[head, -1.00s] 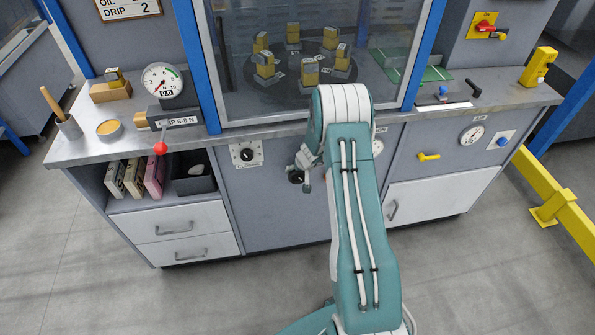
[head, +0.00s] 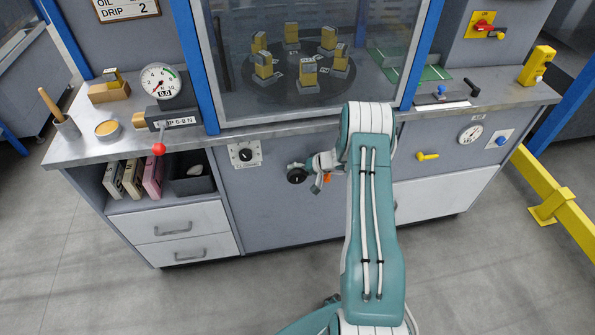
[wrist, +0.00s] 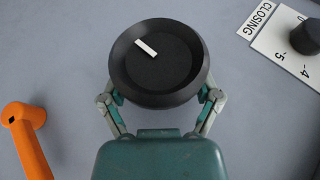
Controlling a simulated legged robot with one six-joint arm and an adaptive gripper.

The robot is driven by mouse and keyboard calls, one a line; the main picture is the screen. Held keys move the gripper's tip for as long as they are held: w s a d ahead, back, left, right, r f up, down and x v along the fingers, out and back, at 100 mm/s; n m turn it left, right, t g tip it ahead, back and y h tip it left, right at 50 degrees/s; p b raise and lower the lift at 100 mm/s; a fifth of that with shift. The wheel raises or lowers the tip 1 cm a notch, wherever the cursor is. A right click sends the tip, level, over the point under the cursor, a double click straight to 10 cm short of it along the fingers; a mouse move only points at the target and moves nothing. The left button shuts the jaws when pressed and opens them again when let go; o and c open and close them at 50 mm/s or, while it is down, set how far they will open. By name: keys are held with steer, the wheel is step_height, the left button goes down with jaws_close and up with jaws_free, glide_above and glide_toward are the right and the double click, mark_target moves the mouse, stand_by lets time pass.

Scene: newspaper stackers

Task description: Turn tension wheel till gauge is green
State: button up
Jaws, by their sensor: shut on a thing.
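A black round wheel with a white mark pointing to its upper left (wrist: 157,65) fills the middle of the wrist view. It also shows on the cabinet front in the head view (head: 297,175). My gripper (wrist: 160,98) is shut on the wheel, one finger at each side of its rim. In the head view my gripper (head: 309,170) reaches the wheel from the right. No gauge is in the wrist view. A round gauge with a green arc on its scale (head: 160,82) stands on the bench at left; I cannot tell if it belongs to this wheel.
An orange handle (wrist: 28,140) is left of the wheel in the wrist view. A knob on a "CLOSING" scale (wrist: 307,37) is at right. In the head view, a red-balled lever (head: 159,149) juts out at left. A white dial (head: 470,133) and yellow handle (head: 428,156) are at right.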

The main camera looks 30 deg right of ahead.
steer(key=shift+s+a+f+y, duration=0.15)
steer(key=shift+s+f+y, duration=0.15)
steer(key=shift+s+f, duration=0.1)
steer(key=o, duration=0.9)
steer(key=shift+r, duration=0.15)
steer(key=shift+s+d+r, duration=0.15)
steer(key=shift+d+r, duration=0.1)
steer(key=shift+d, duration=0.05)
steer(key=v, duration=1.1)
